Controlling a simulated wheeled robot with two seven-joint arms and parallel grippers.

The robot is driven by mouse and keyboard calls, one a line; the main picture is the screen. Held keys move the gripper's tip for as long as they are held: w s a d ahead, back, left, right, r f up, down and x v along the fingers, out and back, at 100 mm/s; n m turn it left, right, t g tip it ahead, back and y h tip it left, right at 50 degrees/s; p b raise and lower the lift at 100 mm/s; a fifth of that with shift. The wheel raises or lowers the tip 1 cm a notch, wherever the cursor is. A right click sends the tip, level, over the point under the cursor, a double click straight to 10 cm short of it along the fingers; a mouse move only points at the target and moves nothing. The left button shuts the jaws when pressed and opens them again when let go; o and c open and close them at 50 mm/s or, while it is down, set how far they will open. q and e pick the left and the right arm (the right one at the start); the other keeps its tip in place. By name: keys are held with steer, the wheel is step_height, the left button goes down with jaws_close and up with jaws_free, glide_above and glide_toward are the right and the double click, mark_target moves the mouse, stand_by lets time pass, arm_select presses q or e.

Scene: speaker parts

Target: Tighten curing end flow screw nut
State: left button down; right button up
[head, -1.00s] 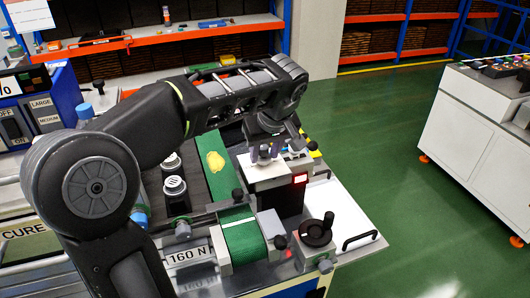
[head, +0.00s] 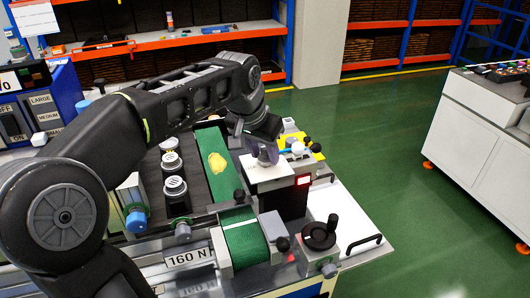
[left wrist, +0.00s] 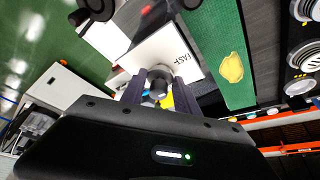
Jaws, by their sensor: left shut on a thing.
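The white-topped block (head: 262,184) stands right of the green belt in the head view. In the left wrist view its white plate (left wrist: 180,50) carries dark lettering, partly readable as "FAS-F". A grey round nut (left wrist: 160,74) sits at the plate's edge, between my fingers. My left gripper (head: 266,158) is low over the white plate, with its fingers shut on the nut; it also shows in the left wrist view (left wrist: 158,90). In the head view the nut is hidden by the fingers. My right gripper is in neither view.
A black handwheel (head: 319,235) and a green roller (head: 243,243) are in front of the block. A yellow piece (head: 217,162) lies on the green belt (head: 215,145). The green floor at right is open.

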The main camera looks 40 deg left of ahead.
arm_select(q)
steer(key=m, duration=0.1)
steer(key=m+h, duration=0.1)
steer(key=m, duration=0.1)
steer(key=shift+a+r+m+h, duration=0.1)
steer(key=shift+a+m+h, duration=0.2)
steer(key=shift+m, duration=0.1)
steer(key=m, duration=0.2)
steer(key=m+h, duration=0.1)
steer(key=m, duration=0.1)
steer(key=shift+w+a+g+h+p, duration=0.1)
steer(key=shift+w+g+h+p, duration=0.05)
steer(key=shift+g+h+p, duration=0.15)
steer(key=shift+m, duration=0.3)
steer(key=c, duration=0.9)
jaws_free()
